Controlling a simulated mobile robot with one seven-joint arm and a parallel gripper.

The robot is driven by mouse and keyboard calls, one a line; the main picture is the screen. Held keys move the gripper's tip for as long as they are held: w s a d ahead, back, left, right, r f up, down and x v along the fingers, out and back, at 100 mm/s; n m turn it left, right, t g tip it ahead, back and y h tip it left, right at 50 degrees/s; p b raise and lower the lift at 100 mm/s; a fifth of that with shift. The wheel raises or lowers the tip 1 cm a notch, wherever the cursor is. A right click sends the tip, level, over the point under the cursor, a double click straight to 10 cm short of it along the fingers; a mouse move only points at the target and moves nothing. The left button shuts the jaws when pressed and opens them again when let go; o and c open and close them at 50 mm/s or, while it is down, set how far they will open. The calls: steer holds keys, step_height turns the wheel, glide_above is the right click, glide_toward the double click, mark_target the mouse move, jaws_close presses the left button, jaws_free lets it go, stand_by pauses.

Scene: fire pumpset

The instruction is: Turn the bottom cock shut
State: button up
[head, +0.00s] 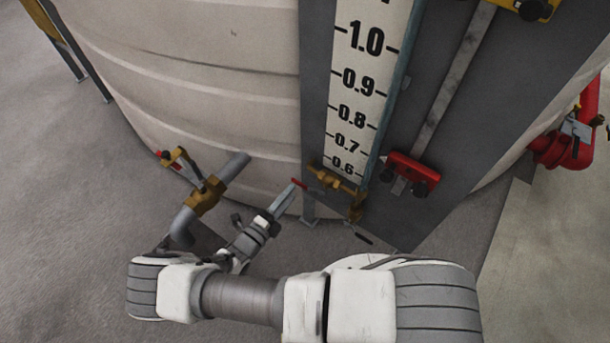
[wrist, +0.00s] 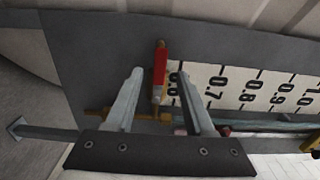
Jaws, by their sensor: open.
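The bottom cock (head: 332,180) is a brass fitting at the foot of the level gauge in the head view. Its red lever (head: 299,184) sticks out to the left, close to my fingertips. In the wrist view the red lever (wrist: 159,66) stands upright in the picture between the two finger lines, with part of the brass body (wrist: 150,116) behind the fingers. My gripper (head: 288,193) is open, and its fingers also show in the wrist view (wrist: 162,74), one either side of the lever. I cannot tell whether either finger touches it.
The numbered gauge board (head: 366,75) rises above the cock against the pale tank (head: 200,70). A red clamp (head: 411,173) sits to the right. A grey pipe with a brass valve (head: 207,194) stands left of my gripper. Open floor (head: 60,240) lies at left.

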mark_target(300, 183)
steer(key=x, duration=0.8)
steer(key=shift+w+d, duration=0.25)
jaws_close()
stand_by(1.0)
